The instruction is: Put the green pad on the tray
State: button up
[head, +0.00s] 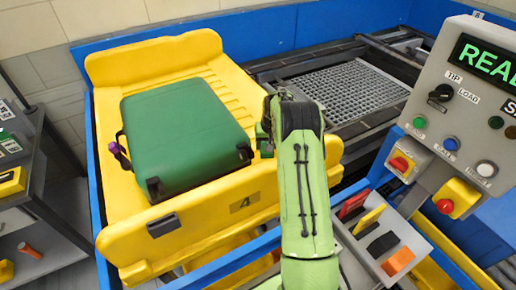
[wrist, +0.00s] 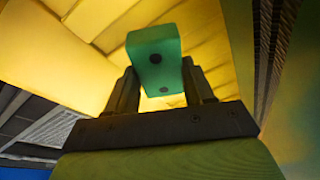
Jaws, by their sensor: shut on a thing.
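The green pad (wrist: 155,55) is a small teal-green block with dark dots. In the wrist view my gripper (wrist: 160,88) is shut on it, one dark finger on each side. Yellow surface fills the view behind the pad. In the head view the yellow tray (head: 120,222), marked 4, carries a green suitcase (head: 185,135). My gripper (head: 266,138) is at the tray's right side, close to the suitcase's right edge. I cannot tell whether the pad touches the tray.
A rack (head: 372,262) with red, yellow, black and orange pads stands at the lower right. A control panel (head: 455,120) with buttons is at the right. A metal grate (head: 350,88) lies behind my arm. A dark shelf (head: 45,215) stands at the left.

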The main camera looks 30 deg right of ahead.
jog(key=shift+f+b, duration=0.3)
jog(key=shift+f, duration=2.05)
jog(key=o, duration=1.3)
jog(key=p+v, duration=0.1)
jog(key=v, duration=1.1)
jog(key=shift+s+r, duration=0.1)
jog(key=shift+r, duration=0.1)
